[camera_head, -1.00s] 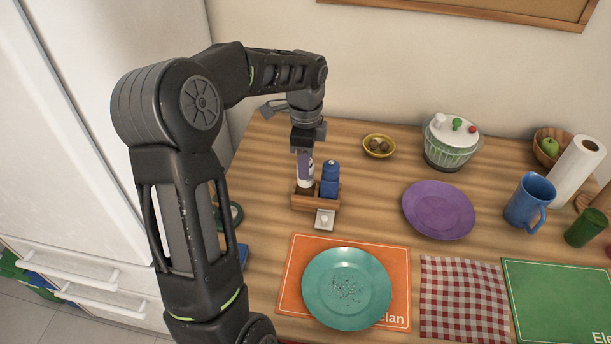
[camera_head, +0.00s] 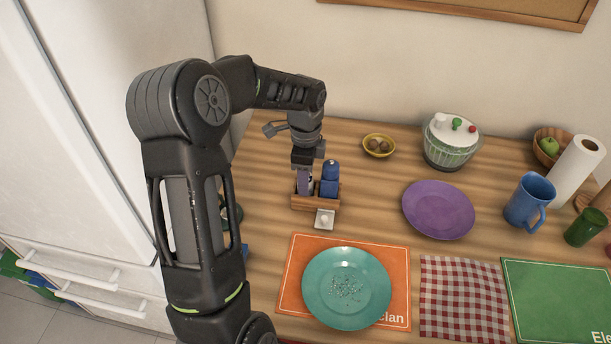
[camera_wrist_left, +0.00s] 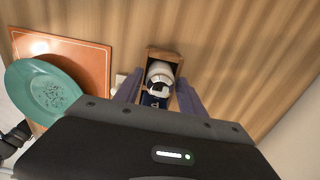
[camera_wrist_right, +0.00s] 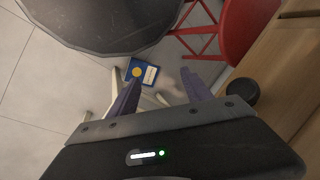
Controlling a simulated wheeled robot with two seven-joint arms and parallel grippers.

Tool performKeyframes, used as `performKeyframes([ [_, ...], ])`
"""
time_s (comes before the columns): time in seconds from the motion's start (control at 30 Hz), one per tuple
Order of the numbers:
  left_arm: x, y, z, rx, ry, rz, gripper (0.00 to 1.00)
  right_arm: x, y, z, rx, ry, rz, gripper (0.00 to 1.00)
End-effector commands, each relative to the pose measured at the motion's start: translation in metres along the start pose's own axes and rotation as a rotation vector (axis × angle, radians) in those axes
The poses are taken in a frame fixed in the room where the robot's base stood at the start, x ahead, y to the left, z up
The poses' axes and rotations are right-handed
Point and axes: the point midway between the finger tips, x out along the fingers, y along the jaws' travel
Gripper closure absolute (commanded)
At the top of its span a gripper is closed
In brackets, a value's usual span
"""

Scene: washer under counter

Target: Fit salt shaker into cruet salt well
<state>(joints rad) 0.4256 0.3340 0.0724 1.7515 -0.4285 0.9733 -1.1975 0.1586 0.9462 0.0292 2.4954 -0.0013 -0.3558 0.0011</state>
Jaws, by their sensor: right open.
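The wooden cruet holder (camera_head: 316,203) stands on the counter, with the blue pepper shaker (camera_head: 330,180) upright in its right well. My left gripper (camera_head: 304,185) points down at the left well, its fingers on either side of the salt shaker (camera_wrist_left: 160,72).
A teal plate (camera_head: 346,289) on an orange mat (camera_head: 290,284) lies in front of the holder. A small white-knobbed block (camera_head: 325,219) touches or adjoins the holder's front. A yellow bowl (camera_head: 379,145) and purple plate (camera_head: 438,210) stand to the right. The fridge (camera_head: 100,120) borders the left.

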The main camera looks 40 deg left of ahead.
Motion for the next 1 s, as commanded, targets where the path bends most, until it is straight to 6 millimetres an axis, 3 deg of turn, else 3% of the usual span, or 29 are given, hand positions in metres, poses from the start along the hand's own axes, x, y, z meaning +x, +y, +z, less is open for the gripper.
performKeyframes([
  [0.13, 0.0, 0.0, 0.0, 0.0, 0.0, 0.0, 0.42, 0.0, 0.0, 0.0, 0.0, 0.0, 0.0, 0.42],
  [0.37, -0.001, 0.0, 0.0, 0.0, 0.0, 0.0, 0.42, -0.001, 0.0, 0.0, 0.0, 0.0, 0.0, 0.42],
  [0.57, -0.013, -0.001, 0.0, -0.001, 0.0, -0.002, 0.42, -0.001, -0.001, 0.0, 0.0, 0.0, 0.0, 0.42],
  [1.0, -0.097, -0.001, -0.001, 0.001, 0.001, -0.003, 0.42, 0.001, 0.0, 0.0, 0.0, 0.0, 0.0, 0.42],
])
